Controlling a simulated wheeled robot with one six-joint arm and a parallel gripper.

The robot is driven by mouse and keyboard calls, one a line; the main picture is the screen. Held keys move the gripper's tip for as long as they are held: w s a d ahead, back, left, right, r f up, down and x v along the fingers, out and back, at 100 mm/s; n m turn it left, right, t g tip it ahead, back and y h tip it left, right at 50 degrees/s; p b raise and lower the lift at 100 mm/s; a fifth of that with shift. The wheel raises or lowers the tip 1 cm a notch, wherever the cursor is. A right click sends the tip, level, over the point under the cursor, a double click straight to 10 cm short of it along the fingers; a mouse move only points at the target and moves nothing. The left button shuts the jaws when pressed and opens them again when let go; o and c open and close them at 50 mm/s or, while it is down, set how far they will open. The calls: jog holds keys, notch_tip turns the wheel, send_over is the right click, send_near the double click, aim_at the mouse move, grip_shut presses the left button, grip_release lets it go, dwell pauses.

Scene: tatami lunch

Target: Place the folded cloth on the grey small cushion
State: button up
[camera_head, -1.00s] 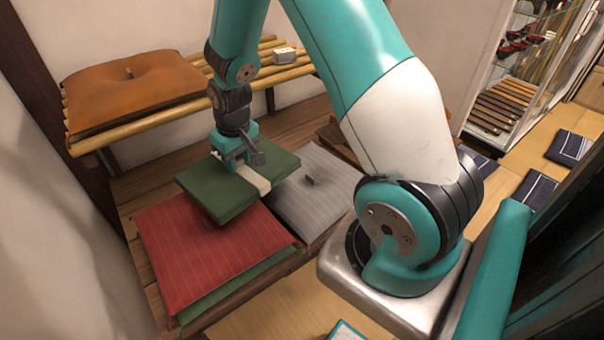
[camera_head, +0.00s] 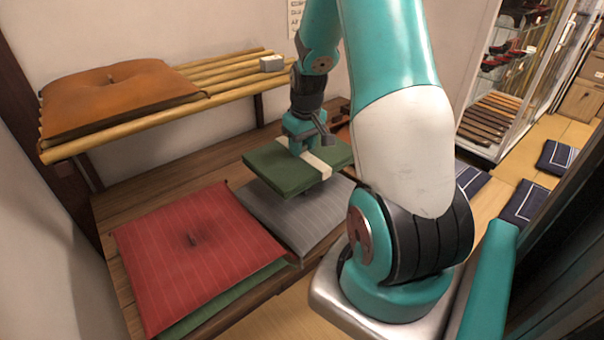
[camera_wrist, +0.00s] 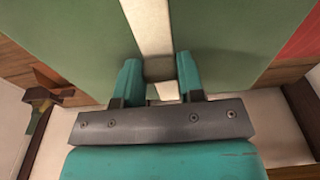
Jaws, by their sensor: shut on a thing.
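The folded cloth (camera_head: 277,172) is dark green with a cream band (camera_head: 318,163) across it. My gripper (camera_head: 304,150) is shut on the cloth at its band and holds it level, seemingly above the grey small cushion (camera_head: 310,222). The cloth hides the back part of that cushion, and its shadow falls there. In the wrist view, the two teal fingers (camera_wrist: 158,75) stand on either side of the cream band (camera_wrist: 150,25), and the green cloth (camera_wrist: 235,35) fills most of the picture.
A red striped cushion (camera_head: 200,255) lies left of the grey one, over a green one (camera_head: 225,300), on the wooden platform (camera_head: 140,190).

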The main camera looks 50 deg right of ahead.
notch_tip(320, 180, down, 9)
jog(key=shift+r, duration=0.1)
dwell(0.3)
jog(key=o, duration=1)
